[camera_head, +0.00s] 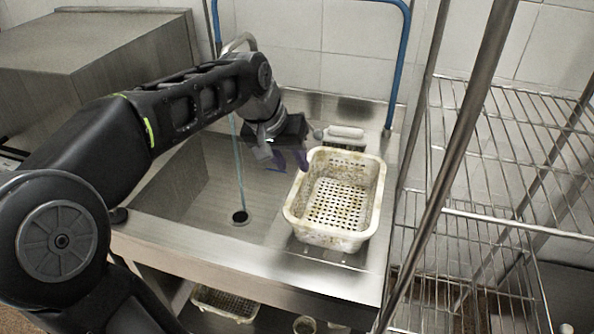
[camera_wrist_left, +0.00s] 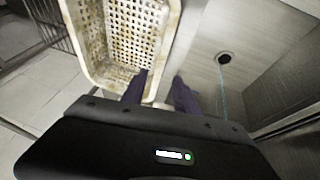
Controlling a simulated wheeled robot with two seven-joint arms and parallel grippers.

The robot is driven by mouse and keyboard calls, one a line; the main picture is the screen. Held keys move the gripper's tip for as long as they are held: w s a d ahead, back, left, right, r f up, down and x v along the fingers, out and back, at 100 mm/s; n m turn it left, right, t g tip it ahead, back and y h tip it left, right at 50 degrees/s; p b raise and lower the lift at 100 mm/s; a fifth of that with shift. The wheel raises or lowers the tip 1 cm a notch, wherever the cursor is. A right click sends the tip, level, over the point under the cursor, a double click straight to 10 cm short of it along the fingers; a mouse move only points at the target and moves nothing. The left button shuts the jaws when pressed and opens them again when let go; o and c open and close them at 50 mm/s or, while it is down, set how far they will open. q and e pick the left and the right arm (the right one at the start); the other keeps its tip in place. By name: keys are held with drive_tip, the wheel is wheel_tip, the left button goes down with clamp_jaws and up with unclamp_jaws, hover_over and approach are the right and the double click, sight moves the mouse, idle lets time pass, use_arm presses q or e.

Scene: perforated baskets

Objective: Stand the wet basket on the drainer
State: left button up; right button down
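The basket (camera_head: 372,190) is off-white, perforated and stained brown. It sits upright at the right of the sink bowl, over the flat steel drainer (camera_head: 302,249), which it mostly hides. The basket also shows in the left wrist view (camera_wrist_left: 90,40). My left gripper (camera_head: 291,160) is at the basket's left rim, pointing down. In the left wrist view, its purple fingers (camera_wrist_left: 160,90) are apart, one over the basket's inside and one over the sink side, with the rim between them. I cannot tell whether either finger touches the rim. My right gripper is not in view.
A brush-like item (camera_head: 345,134) lies behind the basket. A blue pipe (camera_head: 404,60) rises behind. A wire shelf rack (camera_head: 500,165) stands at right. Another basket (camera_head: 225,304) is below the counter.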

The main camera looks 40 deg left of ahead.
use_arm(q)
drive_tip(key=v, duration=0.5)
drive_tip(key=shift+s+r, duration=0.15)
drive_tip(key=shift+r, duration=0.15)
